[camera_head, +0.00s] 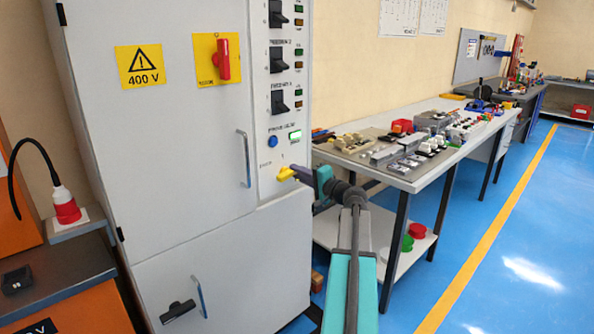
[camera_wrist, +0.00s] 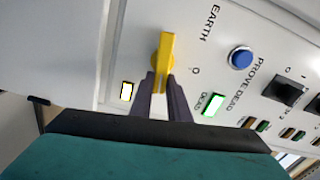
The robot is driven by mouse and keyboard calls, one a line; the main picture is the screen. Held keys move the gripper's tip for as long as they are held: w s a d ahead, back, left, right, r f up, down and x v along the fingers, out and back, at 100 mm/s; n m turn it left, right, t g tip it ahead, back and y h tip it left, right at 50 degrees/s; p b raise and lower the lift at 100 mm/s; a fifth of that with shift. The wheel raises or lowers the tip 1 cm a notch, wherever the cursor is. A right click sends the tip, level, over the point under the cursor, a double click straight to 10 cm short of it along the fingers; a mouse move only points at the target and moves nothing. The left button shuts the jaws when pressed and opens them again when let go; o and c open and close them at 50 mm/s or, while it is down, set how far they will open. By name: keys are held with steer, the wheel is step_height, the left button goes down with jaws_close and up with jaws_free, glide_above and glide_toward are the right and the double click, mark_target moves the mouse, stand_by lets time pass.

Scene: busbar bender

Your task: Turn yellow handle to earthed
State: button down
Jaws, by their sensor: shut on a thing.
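The yellow handle (camera_head: 287,173) sits low on the right-hand control strip of the grey cabinet (camera_head: 180,140). In the wrist view the yellow handle (camera_wrist: 166,50) points along the gripper, with the "EARTH" label beside it. My gripper (camera_wrist: 164,82) is shut on the handle's near end, its two dark fingers on either side. In the head view my gripper (camera_head: 301,174) reaches the handle from the right. The handle's pivot and the panel behind the fingers are partly hidden.
A blue button (camera_wrist: 240,57) and a lit green "DEAD" indicator (camera_wrist: 212,104) are beside the handle. A lit white indicator (camera_wrist: 127,91) is on the other side. Black switches (camera_head: 278,57) and a red rotary handle (camera_head: 223,60) are higher up. A workbench (camera_head: 410,183) stands to the right.

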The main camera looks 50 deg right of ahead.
steer(key=shift+f+m+p, duration=0.25)
steer(key=shift+m+p, duration=0.05)
steer(key=shift+m, duration=0.7)
steer(key=c, duration=1.7)
jaws_free()
steer(key=shift+s, duration=0.1)
steer(key=s, duration=0.9)
steer(key=s+a, duration=0.1)
steer(key=s, duration=0.3)
steer(key=shift+s, duration=0.3)
